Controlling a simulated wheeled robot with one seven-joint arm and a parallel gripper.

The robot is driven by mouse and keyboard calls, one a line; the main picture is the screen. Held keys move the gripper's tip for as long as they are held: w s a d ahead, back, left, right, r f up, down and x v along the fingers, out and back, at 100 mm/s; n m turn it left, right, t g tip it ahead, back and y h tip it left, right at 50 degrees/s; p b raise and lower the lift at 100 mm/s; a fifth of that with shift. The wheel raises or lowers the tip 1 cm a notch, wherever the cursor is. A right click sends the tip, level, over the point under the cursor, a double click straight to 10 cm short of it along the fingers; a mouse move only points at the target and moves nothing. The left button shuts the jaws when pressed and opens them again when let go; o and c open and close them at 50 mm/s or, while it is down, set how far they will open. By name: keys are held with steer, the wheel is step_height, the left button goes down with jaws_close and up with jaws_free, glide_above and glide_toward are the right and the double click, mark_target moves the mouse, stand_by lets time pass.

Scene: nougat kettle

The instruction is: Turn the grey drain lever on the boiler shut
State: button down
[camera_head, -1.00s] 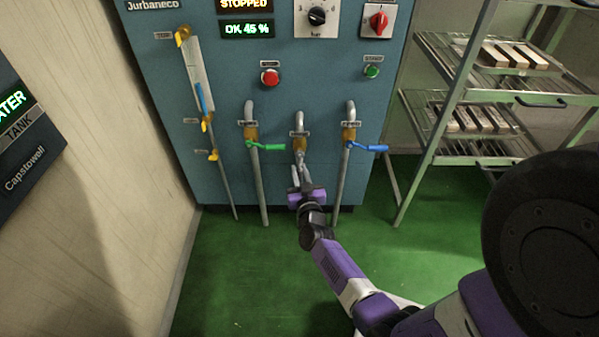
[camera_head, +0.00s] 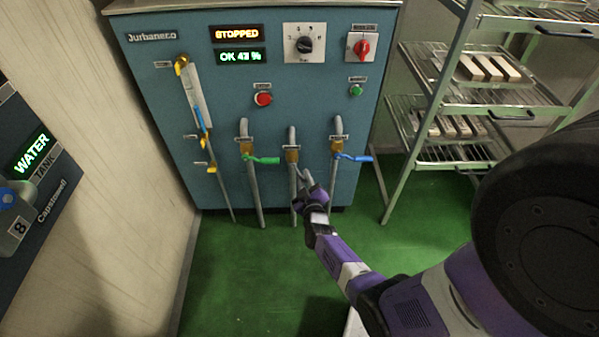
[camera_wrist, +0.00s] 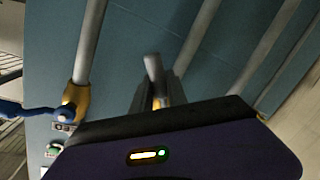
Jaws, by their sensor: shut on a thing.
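The blue boiler (camera_head: 205,100) has several pipes with levers on its front. The grey drain lever (camera_head: 299,174) is on the middle pipe (camera_head: 291,138), below a brass valve (camera_head: 292,155), between the green and blue levers. My gripper (camera_head: 304,183) is at this lever, low in front of the boiler and slightly right of the pipe. In the wrist view, the end of the grey lever (camera_wrist: 153,68) stands up at my fingers (camera_wrist: 162,92), which are shut on it. The gripper body hides the lower part of that view, and the lever's exact angle is hard to tell.
The green lever (camera_head: 262,160) is close on the left and the blue lever (camera_head: 352,157) close on the right. A tray rack (camera_head: 433,110) stands right of the boiler, a wall (camera_head: 120,150) on the left. Green floor (camera_head: 240,270) is free in front.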

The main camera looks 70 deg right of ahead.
steer(key=r+n+p, duration=0.1)
steer(key=s+n+p, duration=0.1)
steer(key=p, duration=0.1)
steer(key=shift+d+r+g, duration=0.15)
steer(key=shift+r+g, duration=0.15)
steer(key=shift+r, duration=0.1)
steer(key=n+p, duration=0.1)
steer(key=r+n+g+p, duration=0.1)
steer(key=p, duration=0.1)
steer(key=shift+s+d+r+n, duration=0.1)
steer(key=shift+s+d+n, duration=0.05)
steer(key=shift+s+n, duration=0.2)
steer(key=shift+s+d+r+n+g+h+p, duration=0.1)
steer(key=shift+s+r+n+g+h+p, duration=0.15)
steer(key=shift+r+n+p, duration=0.6)
steer(key=shift+s+d+r+n+g+h+p, duration=0.1)
steer(key=shift+r+n+g+p, duration=0.2)
steer(key=shift+n+p, duration=0.95)
steer(key=c, duration=1.3)
jaws_free()
steer(key=p+v, duration=0.5)
steer(key=v, duration=0.3)
